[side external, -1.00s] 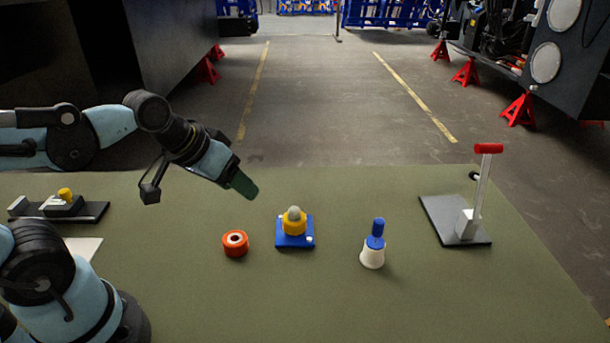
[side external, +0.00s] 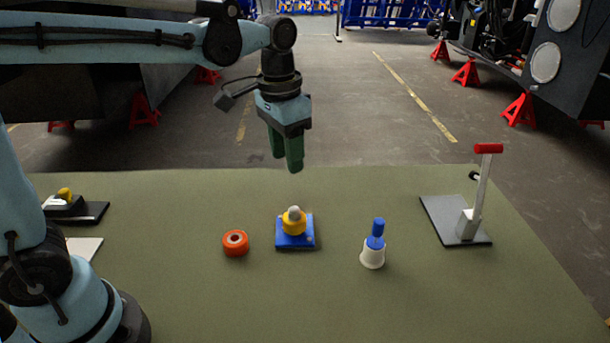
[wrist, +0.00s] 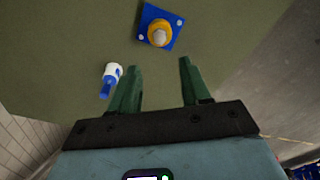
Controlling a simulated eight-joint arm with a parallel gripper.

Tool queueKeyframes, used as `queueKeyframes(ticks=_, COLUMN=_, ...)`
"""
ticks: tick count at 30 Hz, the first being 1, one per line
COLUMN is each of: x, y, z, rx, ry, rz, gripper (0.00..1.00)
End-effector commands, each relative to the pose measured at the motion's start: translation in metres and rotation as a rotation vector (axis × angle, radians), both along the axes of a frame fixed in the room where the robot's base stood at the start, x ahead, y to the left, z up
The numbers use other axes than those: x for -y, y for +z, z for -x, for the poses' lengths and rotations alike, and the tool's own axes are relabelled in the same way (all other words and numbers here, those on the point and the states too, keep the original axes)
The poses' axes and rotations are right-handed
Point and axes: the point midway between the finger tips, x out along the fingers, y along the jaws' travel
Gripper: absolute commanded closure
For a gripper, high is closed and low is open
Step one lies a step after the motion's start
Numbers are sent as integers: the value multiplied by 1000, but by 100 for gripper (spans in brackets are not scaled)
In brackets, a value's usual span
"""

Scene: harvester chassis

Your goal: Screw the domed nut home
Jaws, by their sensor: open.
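A yellow round piece (side external: 291,227) with a grey rounded top (side external: 294,212), which looks like the domed nut, sits on a blue square base (side external: 283,240) on the green mat. It also shows in the wrist view as a yellow piece (wrist: 165,24) on its blue base (wrist: 148,14), beyond my fingertips. My gripper (side external: 291,168) points down above and behind the base, clear of it. Its green fingers are apart and empty in the wrist view (wrist: 161,64). How far the nut is threaded on cannot be seen.
An orange-red ring (side external: 235,250) lies left of the base. A white cone-shaped piece with a blue handle (side external: 372,258) stands to the right. A red-topped lever on a dark plate (side external: 438,213) is farther right. A yellow-topped fixture (side external: 66,205) sits far left. The front mat is clear.

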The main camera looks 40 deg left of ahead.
Motion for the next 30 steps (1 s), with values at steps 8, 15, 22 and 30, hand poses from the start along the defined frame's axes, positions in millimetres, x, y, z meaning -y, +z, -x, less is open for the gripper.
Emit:
queueKeyframes(ticks=8, x=6, y=-6, z=-12, rx=-67, ry=-27, rz=-8, gripper=53)
queueKeyframes(ticks=15, x=6, y=-31, z=-11, rx=-66, ry=-27, rz=-7, gripper=53)
queueKeyframes(ticks=22, x=6, y=-69, z=-12, rx=-65, ry=-26, rz=-8, gripper=53)
queueKeyframes(ticks=30, x=6, y=-108, z=-12, rx=-64, ry=-26, rz=-8, gripper=53)
